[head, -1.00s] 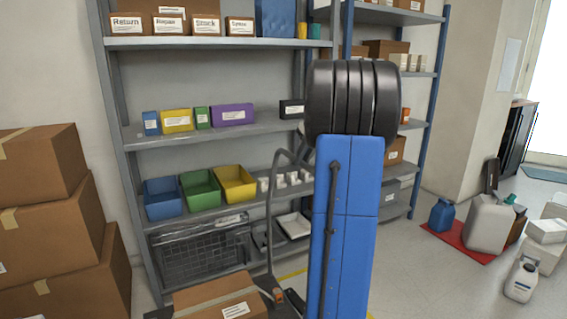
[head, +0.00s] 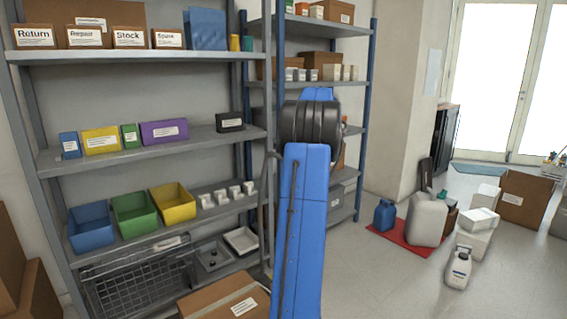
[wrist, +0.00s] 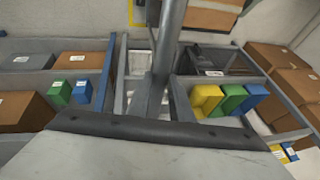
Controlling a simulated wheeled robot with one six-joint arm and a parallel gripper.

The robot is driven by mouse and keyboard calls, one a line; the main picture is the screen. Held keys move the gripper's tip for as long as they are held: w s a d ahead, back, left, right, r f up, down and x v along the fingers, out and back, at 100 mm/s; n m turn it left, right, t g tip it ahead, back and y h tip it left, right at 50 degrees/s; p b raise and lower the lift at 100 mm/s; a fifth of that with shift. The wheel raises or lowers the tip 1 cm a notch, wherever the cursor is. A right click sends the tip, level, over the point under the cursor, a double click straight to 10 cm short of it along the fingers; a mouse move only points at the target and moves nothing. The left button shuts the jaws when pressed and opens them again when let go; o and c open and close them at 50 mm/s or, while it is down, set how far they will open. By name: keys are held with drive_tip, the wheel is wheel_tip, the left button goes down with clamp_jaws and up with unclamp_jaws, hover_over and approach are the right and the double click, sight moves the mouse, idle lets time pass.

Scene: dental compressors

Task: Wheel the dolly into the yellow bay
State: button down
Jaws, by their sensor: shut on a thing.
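The dolly's grey tubular handle (head: 264,200) rises just left of my blue arm in the head view. A labelled cardboard box (head: 218,299) rides low at the dolly's front; the deck is mostly out of frame. In the wrist view the grey handle post (wrist: 168,55) runs up from my gripper (wrist: 160,128), with the box (wrist: 209,18) beyond it. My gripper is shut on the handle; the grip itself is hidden. A short yellow floor strip (wrist: 138,13) shows left of the post; the rest of the yellow bay is out of view or hidden.
Shelving (head: 150,147) with coloured bins stands close on the left. Stacked cartons (head: 22,270) are at the lower left edge. Floor (head: 385,285) between is clear.

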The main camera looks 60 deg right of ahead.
drive_tip(key=s+d, duration=0.1)
drive_tip(key=d, duration=0.5)
drive_tip(key=shift+s+r, duration=0.15)
drive_tip(key=shift+s, duration=0.25)
drive_tip(key=c, duration=1.6)
unclamp_jaws()
drive_tip(key=shift+d, duration=0.15)
drive_tip(key=shift+s, duration=0.1)
drive_tip(key=v, duration=1.7)
drive_tip(key=shift+r, duration=0.1)
